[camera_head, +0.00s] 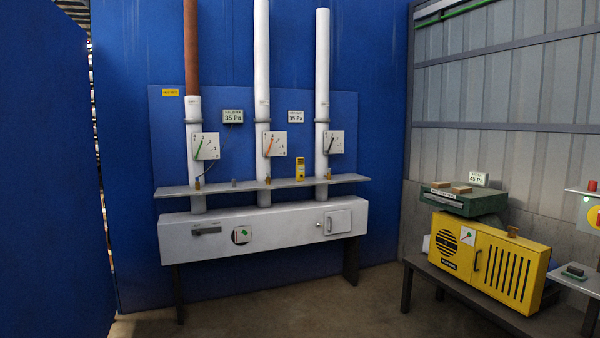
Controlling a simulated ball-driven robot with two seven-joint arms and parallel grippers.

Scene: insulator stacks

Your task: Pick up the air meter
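A small yellow handheld device (300,169), which looks like the air meter, stands upright on the narrow grey shelf (240,187) against the blue wall. It is between the middle and right white pipes, with a dark patch on its front. It is too small to read. Neither of my grippers is in view, and nothing touches the device.
Vertical pipes with dial gauges (207,146) rise through the shelf above a long grey box (262,226) on legs. Several small brass fittings stand on the shelf. A yellow machine (488,262) sits on a low bench (470,306) at right. The floor (260,310) in front is clear.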

